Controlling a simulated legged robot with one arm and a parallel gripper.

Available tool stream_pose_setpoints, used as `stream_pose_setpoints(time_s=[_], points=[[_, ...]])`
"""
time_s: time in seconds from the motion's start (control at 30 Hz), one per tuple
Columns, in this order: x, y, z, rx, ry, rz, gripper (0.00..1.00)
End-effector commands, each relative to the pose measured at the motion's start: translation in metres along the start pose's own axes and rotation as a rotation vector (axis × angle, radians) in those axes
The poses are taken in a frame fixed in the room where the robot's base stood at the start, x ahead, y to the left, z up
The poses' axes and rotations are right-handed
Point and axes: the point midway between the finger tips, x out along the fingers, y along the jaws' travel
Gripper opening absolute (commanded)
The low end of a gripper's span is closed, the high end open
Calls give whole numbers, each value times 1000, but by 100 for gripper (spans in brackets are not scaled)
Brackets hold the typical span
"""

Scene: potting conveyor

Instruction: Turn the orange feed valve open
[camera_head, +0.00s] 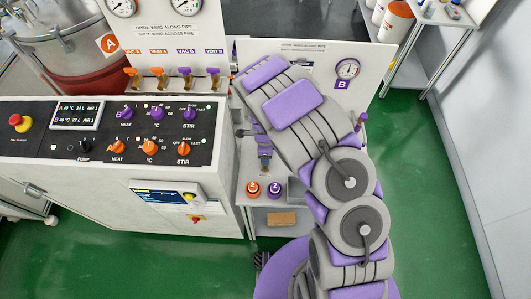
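No orange feed valve can be made out for certain. Four small valves stand in a row on the left panel: orange VAC A (131,73), orange VENT A (162,75), purple VAC B (185,73) and purple VENT B (213,73). A purple handle (361,119) shows at the right edge of the other panel. My arm covers much of that panel. My gripper is not clear: small dark and purple parts show beside the forearm, but I cannot tell whether they are its fingers, or whether it touches anything.
The control console (60,175) with orange and purple knobs fills the left. An orange-topped item (252,188) and a purple-topped item (274,189) stand on a small shelf below the forearm. A metal rack (440,20) is at upper right. Green floor is clear at right.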

Motion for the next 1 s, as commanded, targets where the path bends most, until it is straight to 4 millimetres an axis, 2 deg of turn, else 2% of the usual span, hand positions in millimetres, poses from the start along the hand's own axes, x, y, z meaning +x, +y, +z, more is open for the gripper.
stream_pose_setpoints(time_s=[0.47,0.5,0.77,1.0], points=[[-2,-3,2,14,-3,-9,13],[-2,-3,2,14,-3,-9,45],[-1,-2,1,13,-2,-5,69],[-2,-1,0,13,-2,-4,69]])
